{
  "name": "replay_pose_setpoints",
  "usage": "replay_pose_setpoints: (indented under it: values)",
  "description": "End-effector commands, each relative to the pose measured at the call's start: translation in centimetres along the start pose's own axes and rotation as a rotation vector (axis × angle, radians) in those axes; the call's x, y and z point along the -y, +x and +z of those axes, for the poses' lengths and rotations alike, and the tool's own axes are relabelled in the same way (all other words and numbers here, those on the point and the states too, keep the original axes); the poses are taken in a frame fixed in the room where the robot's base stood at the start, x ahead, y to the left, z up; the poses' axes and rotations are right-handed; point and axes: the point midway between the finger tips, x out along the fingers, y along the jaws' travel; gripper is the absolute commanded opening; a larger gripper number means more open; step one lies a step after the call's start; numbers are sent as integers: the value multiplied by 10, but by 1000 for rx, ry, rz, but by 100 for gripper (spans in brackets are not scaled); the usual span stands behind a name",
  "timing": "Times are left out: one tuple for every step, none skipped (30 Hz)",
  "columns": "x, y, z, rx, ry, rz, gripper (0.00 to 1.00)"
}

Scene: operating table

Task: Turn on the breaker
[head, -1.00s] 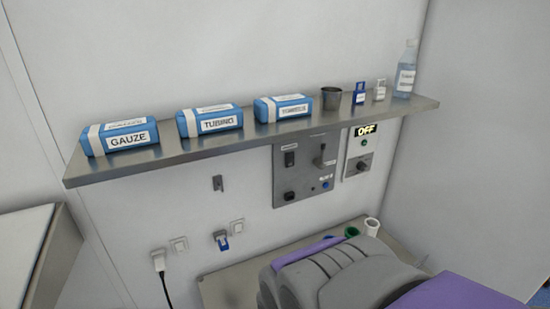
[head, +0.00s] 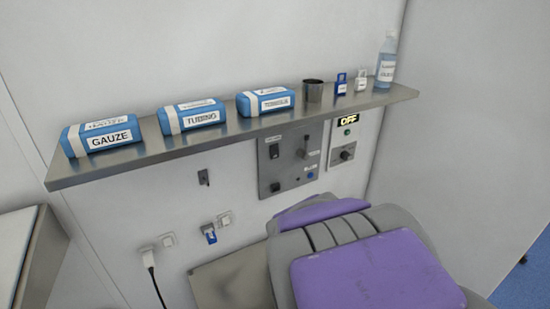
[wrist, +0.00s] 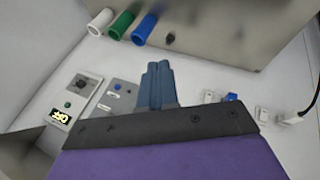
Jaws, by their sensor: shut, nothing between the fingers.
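A grey switch panel (head: 283,180) is on the wall under the shelf in the head view, with a rocker switch, a lever, a black knob and a blue button. To its right is a smaller white panel (head: 338,158) with a display (head: 348,120) reading OFF. None of the switches I can read is labelled breaker. In the wrist view, the white panel (wrist: 64,115) and grey panel (wrist: 117,99) appear upside down, left of my gripper (wrist: 158,66). The gripper is shut and empty, apart from the panels in the picture. Its body hides part of the grey panel.
A metal shelf (head: 230,136) carries blue packs, a metal cup and a bottle (head: 386,60) above the panels. White (wrist: 100,22), green (wrist: 121,25) and blue (wrist: 144,29) tubes show in the wrist view. Plugs and sockets (head: 209,233) sit lower left, with a hanging cable.

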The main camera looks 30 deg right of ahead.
Motion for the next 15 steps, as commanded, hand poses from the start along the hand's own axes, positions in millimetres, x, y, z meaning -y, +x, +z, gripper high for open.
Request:
replay_pose_setpoints:
  values:
    - [-17,6,-8,-32,-28,41,0]
    - [-26,9,-14,-53,-50,65,0]
    - [-38,13,-21,-83,-80,98,0]
    - [-46,15,-27,-105,-104,122,0]
    - [-54,18,-32,-124,-127,144,0]
    - [-64,21,-40,-154,-161,173,0]
    - [-72,24,-44,-173,-186,194,0]
    - [-79,25,-50,-197,-212,217,0]
    - [-88,27,-56,-222,-248,245,0]
    - [-95,29,-61,-242,-274,265,0]
    - [-100,31,-66,-263,-303,284,0]
    - [-107,33,-72,-288,-339,307,0]
    - [-112,35,-77,-311,-368,325,0]
    - [-117,36,-81,-328,-396,342,0]
    - [-123,37,-87,-357,-433,366,0]
